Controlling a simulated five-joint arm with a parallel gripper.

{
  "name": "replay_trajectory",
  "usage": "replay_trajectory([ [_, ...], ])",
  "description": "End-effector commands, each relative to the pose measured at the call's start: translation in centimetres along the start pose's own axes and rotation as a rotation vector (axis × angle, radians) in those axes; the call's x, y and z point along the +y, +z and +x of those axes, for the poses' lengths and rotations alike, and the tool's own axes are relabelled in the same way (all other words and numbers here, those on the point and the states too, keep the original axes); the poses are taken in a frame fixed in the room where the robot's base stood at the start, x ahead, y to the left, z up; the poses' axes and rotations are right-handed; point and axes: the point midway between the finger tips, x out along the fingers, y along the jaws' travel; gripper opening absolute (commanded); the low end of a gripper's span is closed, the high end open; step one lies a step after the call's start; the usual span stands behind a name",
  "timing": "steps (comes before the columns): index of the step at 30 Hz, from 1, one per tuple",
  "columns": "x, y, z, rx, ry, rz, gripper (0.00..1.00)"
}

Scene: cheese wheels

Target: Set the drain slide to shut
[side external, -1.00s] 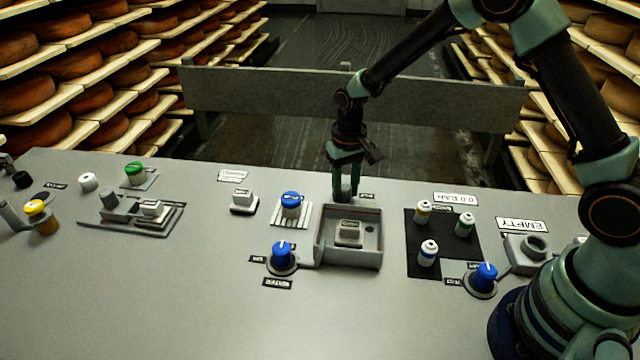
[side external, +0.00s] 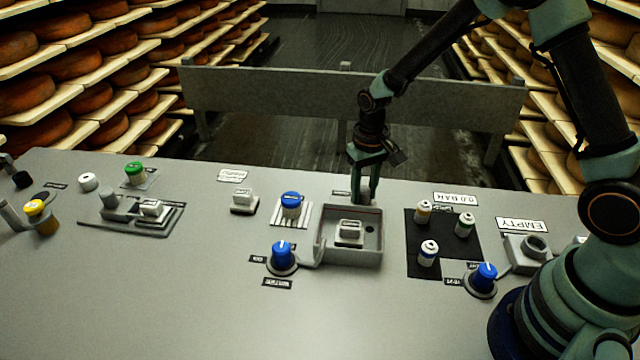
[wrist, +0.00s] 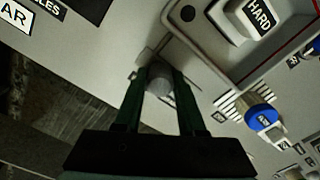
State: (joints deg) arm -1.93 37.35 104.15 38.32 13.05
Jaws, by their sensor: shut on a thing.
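The drain slide's grey round knob (wrist: 160,84) stands just behind the back wall of a grey square basin (side external: 349,262). My gripper (side external: 365,196) reaches down to it from above, near the right part of the basin's back wall in the side view. In the wrist view, my gripper's two dark green fingers (wrist: 161,74) stand on either side of the knob, shut on it. The slide's track is mostly hidden by the fingers and the basin wall.
In the basin sits a block marked HARD (wrist: 258,18). A blue-topped knob (side external: 291,203) stands left of the basin, another blue knob (side external: 282,256) at its front left. A black mat (side external: 446,228) with several small bottles lies to the right. A low grey barrier (side external: 270,100) stands behind.

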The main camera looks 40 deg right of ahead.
Motion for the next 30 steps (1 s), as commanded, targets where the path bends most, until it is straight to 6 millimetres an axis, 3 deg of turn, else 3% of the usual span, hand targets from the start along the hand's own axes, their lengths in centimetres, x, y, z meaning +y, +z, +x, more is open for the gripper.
replay_trajectory([
  [9,0.6,0.3,-0.1,-0.008,0.002,0.006,0.0],
  [10,0.6,0.3,-0.1,-0.008,0.002,0.006,0.47],
  [12,0.6,0.3,-0.1,-0.008,0.002,0.006,0.69],
  [23,0.4,0.2,-0.3,-0.003,0.001,0.003,0.69],
  [30,0.3,0.1,-3.6,0.001,0.0,0.003,0.69],
])
